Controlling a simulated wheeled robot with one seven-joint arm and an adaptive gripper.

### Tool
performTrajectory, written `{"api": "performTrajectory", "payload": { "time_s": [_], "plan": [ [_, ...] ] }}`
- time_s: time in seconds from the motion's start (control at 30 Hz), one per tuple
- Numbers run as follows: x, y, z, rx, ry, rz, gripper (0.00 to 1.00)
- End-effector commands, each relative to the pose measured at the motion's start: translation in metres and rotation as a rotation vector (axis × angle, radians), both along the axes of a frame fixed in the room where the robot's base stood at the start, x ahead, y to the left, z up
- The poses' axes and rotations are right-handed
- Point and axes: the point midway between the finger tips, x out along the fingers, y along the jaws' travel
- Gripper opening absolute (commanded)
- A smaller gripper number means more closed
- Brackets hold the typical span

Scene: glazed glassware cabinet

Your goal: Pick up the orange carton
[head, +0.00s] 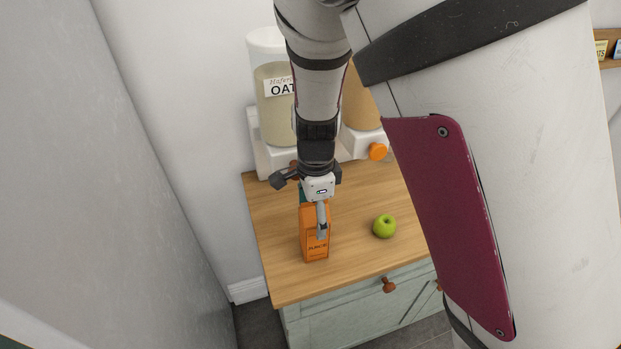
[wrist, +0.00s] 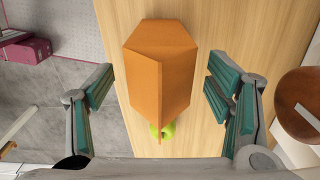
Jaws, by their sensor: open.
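The orange carton (head: 315,246) stands upright on the wooden top of a cabinet (head: 275,282), near its front left, in the head view. My gripper (head: 316,215) is above and at the carton, partly covering its upper part. In the wrist view the carton (wrist: 160,80) lies between my two open fingers with teal pads (wrist: 160,95). A gap shows on each side of it, and I see no finger touching it. The carton's lower part is hidden in the wrist view.
A green apple (head: 385,226) sits right of the carton, and partly shows behind it in the wrist view (wrist: 168,130). A cereal dispenser (head: 272,110) labelled OAT stands at the back. A grey wall surface (head: 150,170) is on the left.

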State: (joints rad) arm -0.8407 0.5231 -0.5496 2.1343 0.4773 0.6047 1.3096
Motion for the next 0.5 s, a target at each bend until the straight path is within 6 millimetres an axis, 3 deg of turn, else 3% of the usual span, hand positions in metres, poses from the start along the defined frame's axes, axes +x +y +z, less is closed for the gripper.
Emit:
{"api": "performTrajectory", "payload": {
  "time_s": [0.23,0.5],
  "plan": [
    [-0.0003,0.0004,-0.0017,0.001,-0.001,0.000,0.73],
    [-0.0003,0.0003,-0.0015,0.000,0.000,0.000,0.12]
  ]
}}
